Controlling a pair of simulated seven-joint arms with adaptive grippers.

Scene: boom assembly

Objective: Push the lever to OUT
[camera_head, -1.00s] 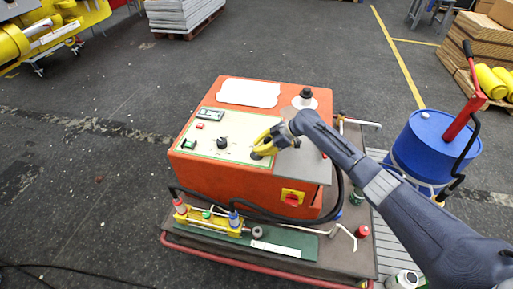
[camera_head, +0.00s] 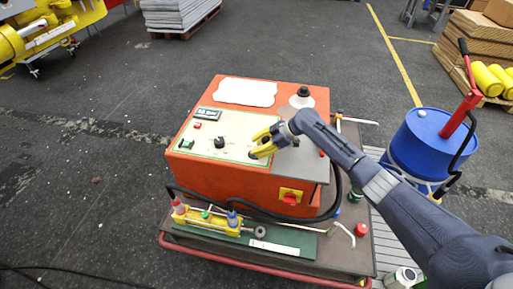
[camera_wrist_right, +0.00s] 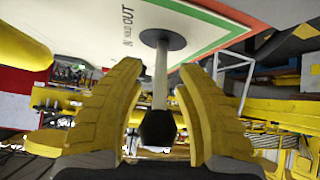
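The lever (camera_wrist_right: 160,85) hangs between my right gripper's two yellow fingers in the right wrist view. It has a pale stem, a dark round base on the panel and a black knob (camera_wrist_right: 158,128). A gap shows on both sides of the stem, so my right gripper (camera_wrist_right: 158,85) is open around it. The words IN, HOLD and OUT are printed on the panel (camera_wrist_right: 95,25) beside the base. In the head view my right gripper (camera_head: 257,147) is at the right side of the control panel (camera_head: 215,130), and covers most of the lever. My left gripper is not in view.
The orange control box (camera_head: 215,178) stands on a cart (camera_head: 265,271). A yellow cylinder assembly (camera_head: 215,222) lies in front. A blue barrel (camera_head: 425,145) stands to the right.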

